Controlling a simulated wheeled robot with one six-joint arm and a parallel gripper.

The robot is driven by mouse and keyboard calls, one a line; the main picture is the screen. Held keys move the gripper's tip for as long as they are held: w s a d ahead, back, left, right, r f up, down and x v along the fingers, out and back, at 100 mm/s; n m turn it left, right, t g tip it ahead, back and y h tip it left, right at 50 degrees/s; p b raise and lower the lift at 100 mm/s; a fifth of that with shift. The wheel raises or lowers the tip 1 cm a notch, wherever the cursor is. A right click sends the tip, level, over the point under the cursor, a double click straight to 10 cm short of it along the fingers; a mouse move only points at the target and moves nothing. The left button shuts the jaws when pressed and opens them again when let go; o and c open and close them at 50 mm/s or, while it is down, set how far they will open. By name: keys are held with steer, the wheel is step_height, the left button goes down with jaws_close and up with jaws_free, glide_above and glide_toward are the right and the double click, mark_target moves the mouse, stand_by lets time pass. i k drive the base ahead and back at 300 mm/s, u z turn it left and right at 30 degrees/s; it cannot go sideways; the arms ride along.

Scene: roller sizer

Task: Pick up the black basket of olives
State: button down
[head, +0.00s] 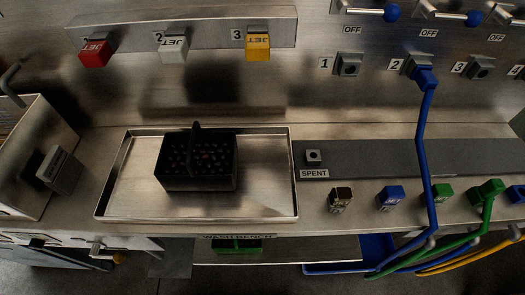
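The black basket (197,178) stands upright on a shallow metal tray (265,196) at the left middle of the counter. It has a dark upright handle (195,138) over its top. Small dark, reddish round things, which look like the olives, show inside it. Nothing is touching the basket except the tray under it. My gripper is not in this view.
A metal bin (25,150) stands at the left. A grey strip with a SPENT label (314,174) lies to the right, with several coloured connectors and a blue hose (421,140). Red (94,53), white (172,49) and yellow (258,47) JET blocks are above.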

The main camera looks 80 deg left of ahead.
mark_target(196, 160)
steer(key=i, duration=0.25)
steer(key=u, duration=3.05)
steer(key=i, duration=0.5)
steer(key=z, duration=0.1)
steer(key=k, duration=0.5)
steer(key=z, duration=1.05)
steer(key=k, duration=0.65)
steer(key=u, duration=1)
steer(key=i, duration=0.4)
steer(key=z, duration=0.2)
